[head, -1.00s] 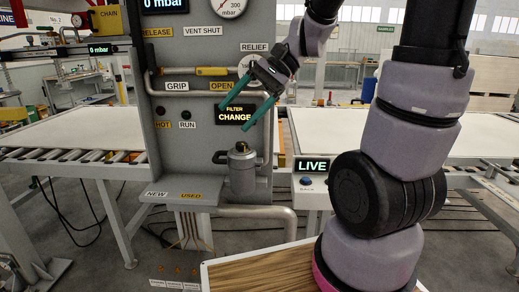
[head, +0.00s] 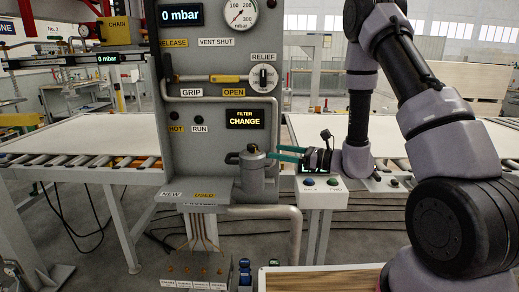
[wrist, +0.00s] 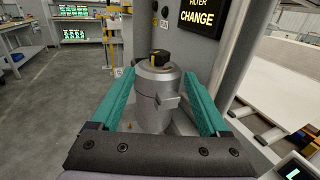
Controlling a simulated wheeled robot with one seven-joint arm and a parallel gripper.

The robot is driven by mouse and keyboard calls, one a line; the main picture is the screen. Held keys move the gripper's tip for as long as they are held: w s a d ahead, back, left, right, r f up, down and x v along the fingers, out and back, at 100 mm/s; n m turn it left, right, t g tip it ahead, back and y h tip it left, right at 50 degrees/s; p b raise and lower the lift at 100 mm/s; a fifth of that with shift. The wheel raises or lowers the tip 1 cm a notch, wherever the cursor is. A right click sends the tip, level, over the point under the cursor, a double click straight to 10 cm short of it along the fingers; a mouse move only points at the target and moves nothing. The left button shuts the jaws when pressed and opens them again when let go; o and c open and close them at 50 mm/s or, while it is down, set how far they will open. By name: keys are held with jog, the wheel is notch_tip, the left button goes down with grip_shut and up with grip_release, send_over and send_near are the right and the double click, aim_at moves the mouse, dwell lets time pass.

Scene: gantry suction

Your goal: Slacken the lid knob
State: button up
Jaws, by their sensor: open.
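The lid knob, a small black knob with a yellow mark, sits on top of the grey filter canister (head: 251,178) in the head view (head: 252,148). In the wrist view the knob (wrist: 160,57) is upper middle, on the canister's (wrist: 155,95) round lid. My gripper (head: 274,153) is level with the lid, its teal fingertips at the canister's right edge. In the wrist view my gripper (wrist: 155,75) is open, one finger to each side of the canister and lid. Nothing is held between the fingers. Whether they touch the canister cannot be told.
A lit panel (head: 245,119) reading FILTER CHANGE is above the canister. The yellow-handled lever (head: 225,78) and relief dial (head: 263,77) are higher. A shelf (head: 196,190) labelled NEW and USED is at left. A button box (head: 321,184) stands right, below my gripper.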

aim_at(252, 144)
jog(key=x, duration=1)
jog(key=shift+w+a, duration=0.1)
jog(key=shift+a, duration=0.05)
grip_shut()
jog(key=shift+n+g, duration=0.3)
jog(key=n+g+y, duration=0.1)
jog(key=n+g, duration=0.1)
jog(key=g, duration=0.1)
jog(key=shift+g, duration=0.3)
jog(key=shift+n+g, duration=2.4)
jog(key=shift+g, duration=1)
grip_release()
